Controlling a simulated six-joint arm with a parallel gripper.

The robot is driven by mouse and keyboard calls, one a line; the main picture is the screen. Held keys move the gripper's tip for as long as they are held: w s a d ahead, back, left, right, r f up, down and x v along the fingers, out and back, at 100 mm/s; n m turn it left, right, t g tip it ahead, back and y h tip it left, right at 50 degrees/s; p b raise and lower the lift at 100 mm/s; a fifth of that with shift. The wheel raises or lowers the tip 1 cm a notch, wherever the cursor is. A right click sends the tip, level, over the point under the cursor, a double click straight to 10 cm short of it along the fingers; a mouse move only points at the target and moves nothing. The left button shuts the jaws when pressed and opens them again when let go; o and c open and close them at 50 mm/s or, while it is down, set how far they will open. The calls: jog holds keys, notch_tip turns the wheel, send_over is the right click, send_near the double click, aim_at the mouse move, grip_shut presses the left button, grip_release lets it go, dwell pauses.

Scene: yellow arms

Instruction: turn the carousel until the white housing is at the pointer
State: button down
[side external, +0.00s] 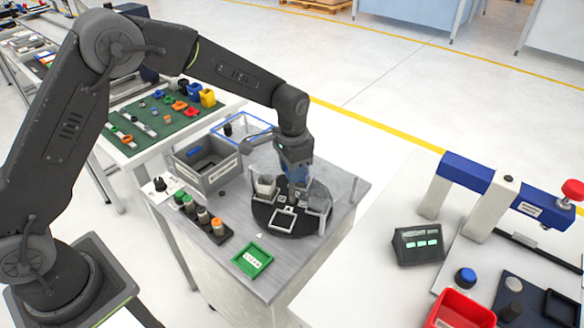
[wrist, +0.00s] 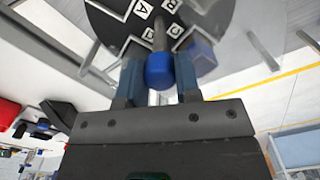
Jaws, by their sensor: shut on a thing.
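The carousel (side external: 262,216) is a round black disc on the grey bench, with white-outlined places; its letters A, B, C and D show in the wrist view (wrist: 215,15). A whitish block (side external: 265,185), which looks like the white housing, stands at the disc's left side. A greyer part (side external: 318,196) stands at its right. The front place, outlined in white, looks empty. A small white mark (side external: 259,236) on the bench at the disc's front left may be the pointer. My gripper (wrist: 160,75) is shut on the blue knob (wrist: 159,70) on the carousel's central post.
A grey bin (side external: 205,165) stands behind left, with a blue-rimmed clear tray (side external: 243,127) beyond. A rack of coloured-top parts (side external: 203,218) and a green tray (side external: 252,260) lie at the bench's front left. Thin upright posts stand around the disc.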

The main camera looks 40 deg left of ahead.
jog(key=shift+n, duration=6.9)
jog(key=c, duration=0.8)
grip_release()
jog(key=shift+r, duration=0.15)
notch_tip(320, 180, up, 14)
jog(key=shift+f, duration=0.2)
jog(key=shift+r, duration=0.1)
